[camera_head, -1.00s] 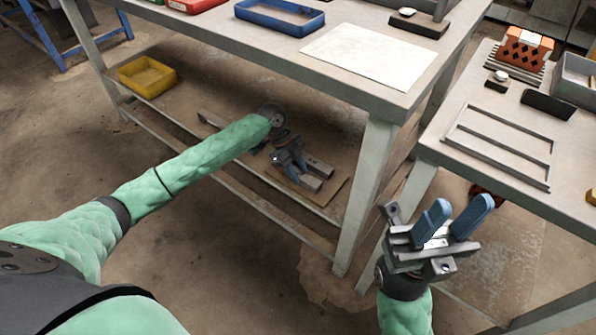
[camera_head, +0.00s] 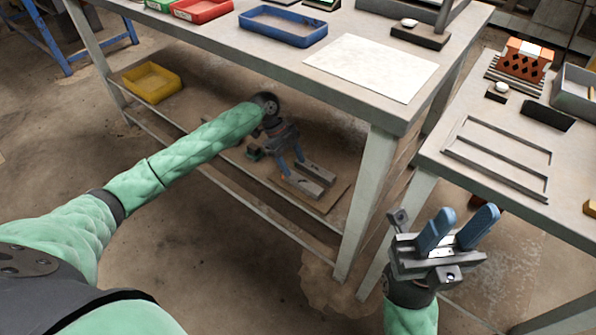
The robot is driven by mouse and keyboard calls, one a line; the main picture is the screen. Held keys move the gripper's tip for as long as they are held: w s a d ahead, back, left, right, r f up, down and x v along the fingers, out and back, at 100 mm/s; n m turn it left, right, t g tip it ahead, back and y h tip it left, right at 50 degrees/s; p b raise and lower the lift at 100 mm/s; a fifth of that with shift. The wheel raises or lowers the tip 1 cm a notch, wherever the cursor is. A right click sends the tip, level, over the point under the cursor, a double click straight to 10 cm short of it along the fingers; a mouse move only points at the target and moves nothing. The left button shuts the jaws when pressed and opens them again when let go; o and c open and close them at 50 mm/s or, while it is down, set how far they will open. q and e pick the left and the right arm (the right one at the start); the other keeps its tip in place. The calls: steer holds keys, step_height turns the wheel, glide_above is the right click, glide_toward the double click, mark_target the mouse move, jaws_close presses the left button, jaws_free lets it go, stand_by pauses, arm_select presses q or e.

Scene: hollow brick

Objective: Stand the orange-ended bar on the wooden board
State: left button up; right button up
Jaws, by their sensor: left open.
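The wooden board (camera_head: 338,197) lies on the lower shelf under the main table. Two grey bar-like pieces (camera_head: 318,173) lie on or just above it. A small orange spot shows at the left end of the nearer grey piece (camera_head: 302,186), so it may be the orange-ended bar; it is too small to be sure. My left gripper (camera_head: 293,168) reaches under the tabletop with its blue fingers pointing down, open, close to these pieces. I cannot tell whether it touches them. My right gripper (camera_head: 464,214) is open and empty, in front of the side table.
The tabletop (camera_head: 300,92) overhangs the shelf, and a table leg (camera_head: 366,195) stands right of the board. A yellow bin (camera_head: 152,82) is on the shelf's left. A blue tray (camera_head: 282,26) and white sheet (camera_head: 371,66) lie above. The side table holds a metal frame (camera_head: 497,158) and orange brick (camera_head: 524,62).

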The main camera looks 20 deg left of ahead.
arm_select(q)
steer(key=shift+p+v, duration=0.35)
steer(key=shift+v, duration=2.4)
